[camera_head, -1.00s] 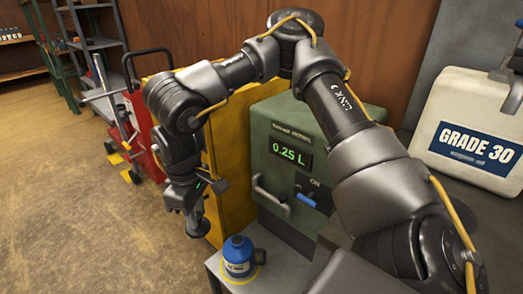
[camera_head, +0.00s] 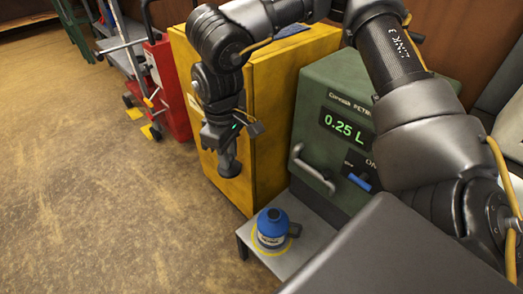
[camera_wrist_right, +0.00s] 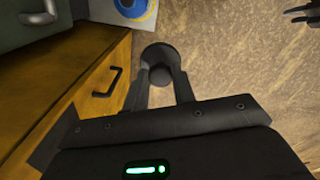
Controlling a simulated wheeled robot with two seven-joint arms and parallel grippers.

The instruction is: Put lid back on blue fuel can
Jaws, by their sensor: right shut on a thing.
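The blue fuel can (camera_head: 272,230) stands upright on a small grey stand, inside a yellow ring. Part of it shows at the top edge of the right wrist view (camera_wrist_right: 133,7). My right gripper (camera_head: 229,165) points down in front of the yellow cabinet, above and left of the can and apart from it. It is shut on a dark round lid (camera_wrist_right: 160,66), which sits between the fingertips in the right wrist view. A dark pronged shape at that view's top right corner may be my left gripper; it is cut off. The left gripper is outside the head view.
The green pump (camera_head: 338,125) reads 0.25 L and stands behind the can, with a grey handle and a blue switch. The yellow cabinet (camera_head: 252,85) is close behind my right gripper. The grey stand (camera_head: 300,257) is small.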

